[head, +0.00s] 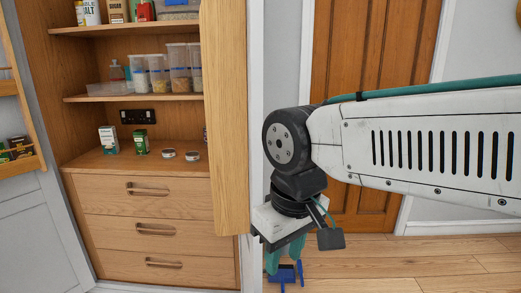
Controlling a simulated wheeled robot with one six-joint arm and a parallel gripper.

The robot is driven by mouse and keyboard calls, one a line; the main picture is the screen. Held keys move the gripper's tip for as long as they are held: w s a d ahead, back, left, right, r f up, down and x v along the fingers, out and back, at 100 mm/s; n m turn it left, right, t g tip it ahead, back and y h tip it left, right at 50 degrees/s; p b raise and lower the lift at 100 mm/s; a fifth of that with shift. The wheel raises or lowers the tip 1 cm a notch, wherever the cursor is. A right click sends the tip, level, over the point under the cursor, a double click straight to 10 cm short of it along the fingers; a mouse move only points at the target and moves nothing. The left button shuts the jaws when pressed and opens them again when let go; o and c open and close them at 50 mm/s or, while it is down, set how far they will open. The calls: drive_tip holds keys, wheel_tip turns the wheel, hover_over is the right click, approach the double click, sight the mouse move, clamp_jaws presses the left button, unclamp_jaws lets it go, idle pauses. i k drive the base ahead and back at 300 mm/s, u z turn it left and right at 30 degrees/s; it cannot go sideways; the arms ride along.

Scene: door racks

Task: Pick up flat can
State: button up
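Two small flat cans stand side by side on the wooden counter above the drawers: the left flat can (168,153) and the right flat can (192,156). Both are low, round and pale on top, and they are slightly apart. My gripper (285,262) hangs down to the right of the cupboard, outside it and lower in the picture than the cans. The cupboard's door edge stands between it and the cans. Its fingers are partly hidden and small, so I cannot tell how far apart they are. No can is seen at it.
A white-and-teal carton (108,140) and a green carton (141,142) stand left of the cans. A shelf (130,98) with plastic containers is above. The open wooden door (226,120) edges the right side. Another door rack (18,150) is at left.

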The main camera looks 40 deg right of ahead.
sight(191, 156)
drive_tip(key=u, duration=0.85)
drive_tip(key=i, duration=3.25)
drive_tip(key=z, duration=1.7)
